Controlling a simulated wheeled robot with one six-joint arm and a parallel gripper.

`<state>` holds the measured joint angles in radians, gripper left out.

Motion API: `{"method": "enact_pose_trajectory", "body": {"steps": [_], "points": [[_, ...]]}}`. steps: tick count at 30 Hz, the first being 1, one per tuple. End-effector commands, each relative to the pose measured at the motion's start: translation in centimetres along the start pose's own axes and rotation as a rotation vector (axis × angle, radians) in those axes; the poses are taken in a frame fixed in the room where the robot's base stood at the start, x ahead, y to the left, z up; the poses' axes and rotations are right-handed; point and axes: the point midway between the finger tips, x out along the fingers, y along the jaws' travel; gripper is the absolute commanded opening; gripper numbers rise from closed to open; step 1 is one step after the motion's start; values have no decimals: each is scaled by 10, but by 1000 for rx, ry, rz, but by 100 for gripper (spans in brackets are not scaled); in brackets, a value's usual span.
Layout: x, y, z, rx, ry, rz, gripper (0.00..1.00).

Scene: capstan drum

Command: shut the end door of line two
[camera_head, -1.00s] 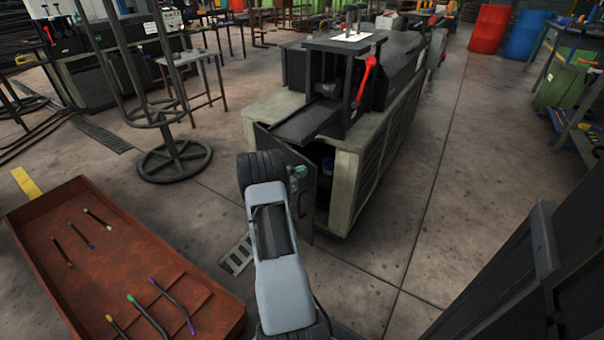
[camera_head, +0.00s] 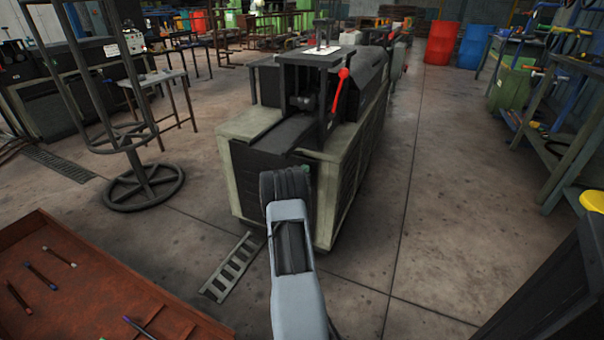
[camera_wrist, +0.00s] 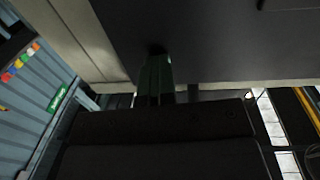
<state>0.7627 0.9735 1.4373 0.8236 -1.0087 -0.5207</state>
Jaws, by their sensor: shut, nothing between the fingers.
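The end door (camera_head: 246,180) is the dark panel at the near end of the long cream-and-black machine (camera_head: 333,200). In the head view it sits between the cream posts and looks flush with the frame, or nearly so; my wrist covers part of it. In the wrist view the dark panel (camera_wrist: 215,45) fills the upper middle, with a pale frame edge (camera_wrist: 75,40) to its left. My gripper (camera_wrist: 158,62) is shut and empty, its tips at the panel's face; I cannot tell whether they touch. In the head view my wrist hides the fingers.
A red lever (camera_head: 340,92) stands on the machine's top. A slotted metal strip (camera_head: 234,266) lies on the floor in front. A rusty tray (camera_head: 90,285) is at lower left, a round-based stand (camera_head: 143,187) at left. Open floor (camera_head: 425,190) runs along the machine's right side.

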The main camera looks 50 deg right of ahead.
Motion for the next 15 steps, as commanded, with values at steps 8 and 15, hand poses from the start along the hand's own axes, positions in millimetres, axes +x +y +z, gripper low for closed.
{"method": "enact_pose_trajectory", "body": {"steps": [8,15], "points": [[-23,3,-12,5,13,1,0],[-78,3,-10,1,8,-6,0]]}}
